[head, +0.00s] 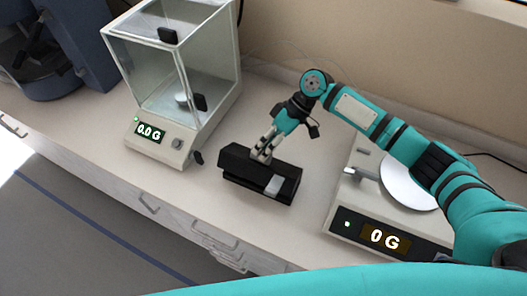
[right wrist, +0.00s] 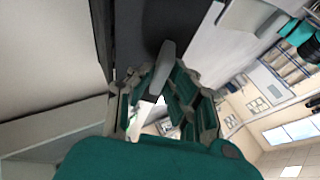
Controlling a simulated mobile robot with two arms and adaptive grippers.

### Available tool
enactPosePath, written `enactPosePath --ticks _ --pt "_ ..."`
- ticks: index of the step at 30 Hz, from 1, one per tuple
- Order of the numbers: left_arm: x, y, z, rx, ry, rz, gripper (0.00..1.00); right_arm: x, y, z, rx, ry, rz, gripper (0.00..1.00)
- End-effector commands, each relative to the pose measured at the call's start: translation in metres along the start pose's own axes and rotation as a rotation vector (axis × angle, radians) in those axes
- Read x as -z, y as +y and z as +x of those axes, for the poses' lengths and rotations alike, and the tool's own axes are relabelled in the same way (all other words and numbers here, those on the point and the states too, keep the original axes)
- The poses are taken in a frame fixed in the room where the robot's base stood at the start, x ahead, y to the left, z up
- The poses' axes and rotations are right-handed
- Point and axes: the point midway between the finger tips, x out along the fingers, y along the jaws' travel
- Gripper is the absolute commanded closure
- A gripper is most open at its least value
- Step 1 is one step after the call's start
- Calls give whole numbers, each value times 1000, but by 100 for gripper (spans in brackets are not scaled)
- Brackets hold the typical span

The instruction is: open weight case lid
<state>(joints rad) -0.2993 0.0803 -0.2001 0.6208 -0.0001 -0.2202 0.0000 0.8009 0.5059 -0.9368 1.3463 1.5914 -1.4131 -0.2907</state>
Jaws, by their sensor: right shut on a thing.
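The black weight case (head: 235,163) sits on the white counter between the two balances, with a light grey patch (head: 275,186) on its right part. My right gripper (head: 264,153) comes down on the case from above, its fingers at the top of the case. In the right wrist view, the fingers (right wrist: 163,95) are closed about a grey handle (right wrist: 166,62) that stands out from the dark case surface (right wrist: 140,30). The lid looks down on the case; a small gap cannot be ruled out. My left gripper is out of view.
A glass-walled balance (head: 158,150) reading 0.0 G stands left of the case. A flat balance (head: 345,228) reading 0 G, with a round pan (head: 405,186), stands to the right, under my right arm. A blue machine (head: 85,40) is at the far left. Counter behind the case is clear.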

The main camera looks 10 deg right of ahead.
Motion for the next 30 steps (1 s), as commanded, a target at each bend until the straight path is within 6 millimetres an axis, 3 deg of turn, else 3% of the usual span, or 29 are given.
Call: enactPosePath --ticks 12,13,18,26,30 --pt "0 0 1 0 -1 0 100 1 1 -2 6 1 3 100" --pt "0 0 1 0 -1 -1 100 1 1 -2 6 1 3 85" --pt "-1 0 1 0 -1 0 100 1 1 -2 6 1 3 63" --pt "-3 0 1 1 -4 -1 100 0 1 -2 6 0 4 63" --pt "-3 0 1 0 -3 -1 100 1 1 -13 5 3 4 63"
